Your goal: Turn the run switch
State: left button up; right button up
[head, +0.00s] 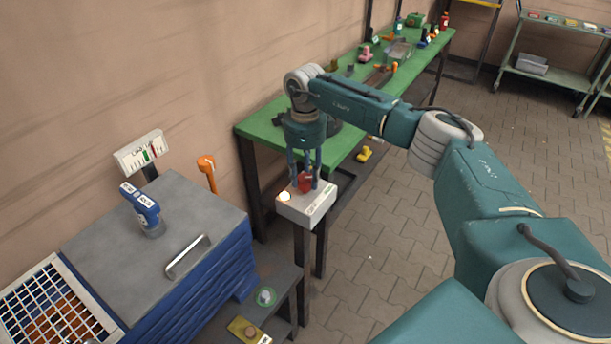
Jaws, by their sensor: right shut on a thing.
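The run switch (304,182) is a red knob on top of a small white-grey switch box (307,204). My left gripper is not in view.
A grey-topped blue cabinet (106,235) with a handle (187,257) and a blue tool (141,208) stands at the left. An orange tool (207,172) is behind it. The green bench (262,133) runs back along the wall with several parts.

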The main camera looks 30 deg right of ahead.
aim_at(304, 177)
jog(key=shift+w+r, duration=0.25)
jog(key=o, duration=1)
jog(key=shift+o, duration=0.7)
jog(key=shift+s+a+f, duration=0.1)
jog(key=shift+f, duration=0.05)
notch_tip(304, 177, up, 12)
